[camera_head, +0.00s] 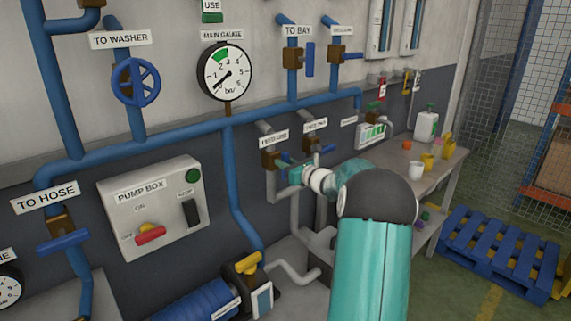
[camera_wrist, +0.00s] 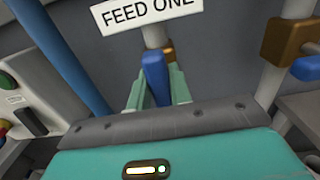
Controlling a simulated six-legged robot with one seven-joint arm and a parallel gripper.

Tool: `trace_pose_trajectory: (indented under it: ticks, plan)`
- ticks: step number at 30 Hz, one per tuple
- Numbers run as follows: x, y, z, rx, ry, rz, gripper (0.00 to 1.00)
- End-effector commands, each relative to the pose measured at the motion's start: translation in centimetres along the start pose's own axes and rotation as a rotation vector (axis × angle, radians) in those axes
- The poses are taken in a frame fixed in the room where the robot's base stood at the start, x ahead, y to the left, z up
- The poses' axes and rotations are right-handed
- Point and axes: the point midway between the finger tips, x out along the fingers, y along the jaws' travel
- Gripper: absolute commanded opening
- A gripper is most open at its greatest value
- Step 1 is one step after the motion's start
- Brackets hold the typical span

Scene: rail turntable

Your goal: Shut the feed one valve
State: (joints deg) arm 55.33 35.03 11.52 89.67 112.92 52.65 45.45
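The feed one valve has a brown body (camera_head: 269,160) on a grey pipe under the "FEED ONE" label (camera_wrist: 148,12). Its blue lever (camera_wrist: 156,78) points down in the wrist view, roughly in line with the pipe stub above it. My gripper (camera_wrist: 158,88) has its green fingers on either side of this lever. The fingers lie close to the lever, but I cannot tell whether they press on it. In the head view my gripper (camera_head: 297,174) is at the valve, and my wrist partly hides the lever.
A second brown valve (camera_wrist: 292,40) with a blue handle stands close on the right. A blue pipe (camera_wrist: 62,55) and the pump box (camera_head: 152,207) are on the left. A workbench (camera_head: 440,165) with cups and a blue pallet (camera_head: 497,250) are to the right.

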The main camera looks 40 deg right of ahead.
Motion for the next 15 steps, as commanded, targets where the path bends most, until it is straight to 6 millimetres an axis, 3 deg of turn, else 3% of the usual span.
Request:
trace_pose_trajectory:
  ticks: [1,3,15]
  plan:
    - [-0.01,0.0,0.0,0.0,0.0,0.0,0.1]
    - [-0.02,0.0,0.0,0.0,0.0,0.0,0.0]
    - [-0.04,-0.11,-0.02,0.054,0.0,0.0,0.0]
